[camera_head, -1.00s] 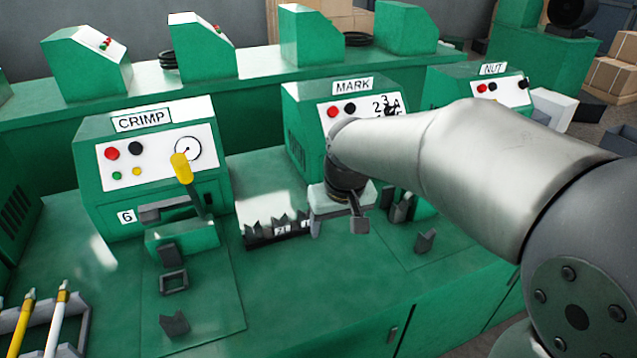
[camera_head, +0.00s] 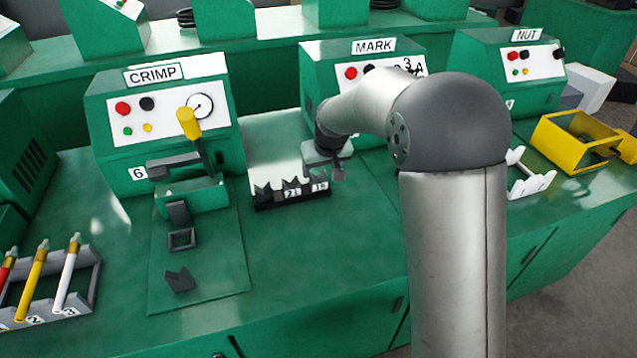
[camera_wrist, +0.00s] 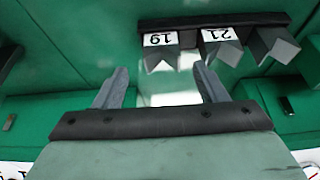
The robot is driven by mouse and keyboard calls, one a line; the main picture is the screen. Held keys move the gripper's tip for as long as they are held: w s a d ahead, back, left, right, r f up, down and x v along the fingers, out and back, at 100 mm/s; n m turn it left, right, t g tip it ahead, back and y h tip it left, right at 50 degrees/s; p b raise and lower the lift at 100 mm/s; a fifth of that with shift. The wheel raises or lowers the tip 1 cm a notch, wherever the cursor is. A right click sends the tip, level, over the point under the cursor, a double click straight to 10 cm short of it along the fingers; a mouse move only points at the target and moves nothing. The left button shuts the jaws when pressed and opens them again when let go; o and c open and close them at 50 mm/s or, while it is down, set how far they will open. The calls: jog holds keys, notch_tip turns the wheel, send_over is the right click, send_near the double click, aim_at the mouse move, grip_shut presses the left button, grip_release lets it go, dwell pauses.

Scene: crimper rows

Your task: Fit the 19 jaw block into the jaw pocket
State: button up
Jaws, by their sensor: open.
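The 19 jaw block (camera_wrist: 160,56) is a grey notched block with a white 19 label, standing in the black rack (camera_wrist: 185,22). In the head view the 19 block (camera_head: 320,187) is at the rack's right end, beside the 21 block (camera_head: 292,190). My gripper (camera_head: 338,173) is open and empty just above that end. In the wrist view my gripper's fingers (camera_wrist: 160,72) are spread, with the 19 block lined up between the tips, apparently apart from them. A dark square frame (camera_head: 182,240), apparently the jaw pocket, lies before the CRIMP machine (camera_head: 150,130).
A loose notched dark block (camera_head: 180,281) lies in front of the frame. The yellow-handled lever (camera_head: 188,124) stands up on the CRIMP machine. A rack of coloured rods (camera_head: 62,290) is at the left. The bench between rack and front edge is clear.

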aim_at(318, 180)
jog(key=x, duration=0.5)
jog(key=shift+a+f+p, duration=0.15)
jog(key=shift+f+p, duration=0.2)
jog(key=shift+r, duration=0.1)
jog(key=c, duration=1.4)
